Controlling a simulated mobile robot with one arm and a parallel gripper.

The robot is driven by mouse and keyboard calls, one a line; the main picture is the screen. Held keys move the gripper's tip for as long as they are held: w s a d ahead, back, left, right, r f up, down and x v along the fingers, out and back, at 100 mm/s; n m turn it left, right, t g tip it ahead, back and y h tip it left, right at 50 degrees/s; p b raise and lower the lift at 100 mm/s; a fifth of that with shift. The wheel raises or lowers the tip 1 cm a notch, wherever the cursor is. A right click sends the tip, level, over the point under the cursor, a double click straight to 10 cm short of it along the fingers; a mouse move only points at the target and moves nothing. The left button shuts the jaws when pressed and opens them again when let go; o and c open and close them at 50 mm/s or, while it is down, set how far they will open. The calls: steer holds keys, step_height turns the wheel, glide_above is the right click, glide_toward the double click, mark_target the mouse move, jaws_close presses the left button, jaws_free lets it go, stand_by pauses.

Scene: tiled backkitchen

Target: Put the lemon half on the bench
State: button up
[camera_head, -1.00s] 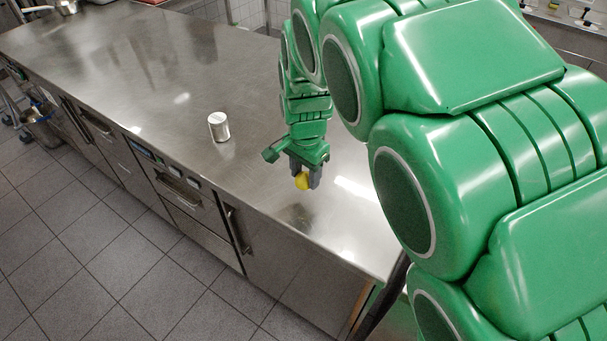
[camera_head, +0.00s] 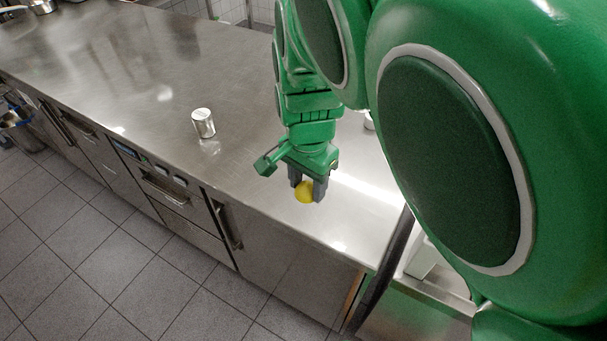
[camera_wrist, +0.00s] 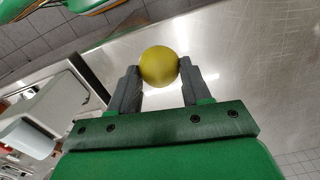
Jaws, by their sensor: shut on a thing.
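The lemon half (camera_head: 305,192) is a small yellow round thing between the grey fingers of my gripper (camera_head: 307,190). My gripper is shut on it and points down over the near right part of the steel bench (camera_head: 110,65). In the wrist view the lemon half (camera_wrist: 159,66) sits between the two fingertips (camera_wrist: 158,74), its rounded yellow side showing. The bench top (camera_wrist: 240,50) shows behind it. The head view does not make the height of the lemon half above the bench clear.
A shiny metal can (camera_head: 203,123) stands on the bench left of my gripper. The bench around it is mostly clear. Pots (camera_head: 42,6) stand at the far left end. Drawers and handles line the bench front (camera_head: 170,200). A white cylindrical thing (camera_wrist: 28,138) shows at the wrist view's left.

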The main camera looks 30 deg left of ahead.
steer(key=shift+s+d+r, duration=0.2)
steer(key=shift+s+d, duration=0.05)
